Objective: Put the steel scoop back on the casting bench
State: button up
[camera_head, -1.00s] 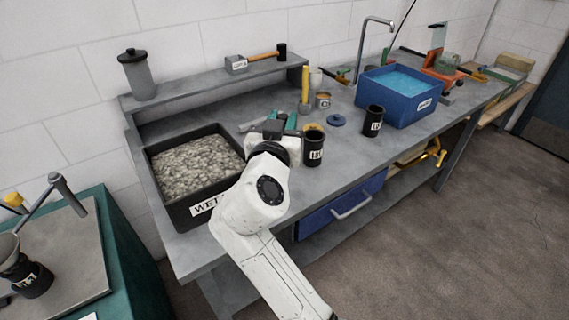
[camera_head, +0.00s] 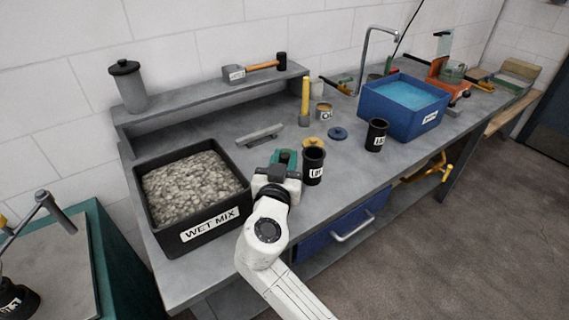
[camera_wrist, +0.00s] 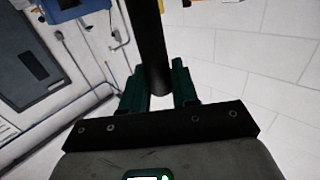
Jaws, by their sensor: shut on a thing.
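My gripper (camera_head: 285,157) has green fingers and is above the front part of the grey bench (camera_head: 220,265), right of the wet mix tub. In the wrist view my gripper (camera_wrist: 158,88) is shut on a long dark bar (camera_wrist: 150,45), which runs out of the top of the picture. It looks like the handle of the steel scoop; the scoop's bowl is not in view. A grey bar-shaped piece with raised ends (camera_head: 260,135) lies on the bench behind my gripper. No sign shows which bench is the casting bench.
The black wet mix tub (camera_head: 185,240) is left of my gripper; a black labelled cup (camera_head: 313,168) stands close on its right. Farther right are another black cup (camera_head: 376,136) and a blue water bin (camera_head: 392,122). A raised shelf (camera_head: 205,102) lines the back. A teal-sided bench (camera_head: 115,255) is at left.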

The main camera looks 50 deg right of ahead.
jog(key=shift+f, duration=0.65)
jog(key=shift+f+b, duration=0.2)
jog(key=shift+b, duration=0.15)
jog(key=o, duration=0.9)
jog(key=shift+o, duration=0.2)
jog(key=shift+r, duration=0.1)
jog(key=shift+r+p, duration=0.2)
jog(key=shift+p, duration=0.2)
jog(key=b+v, duration=0.3)
jog(key=v, duration=0.9)
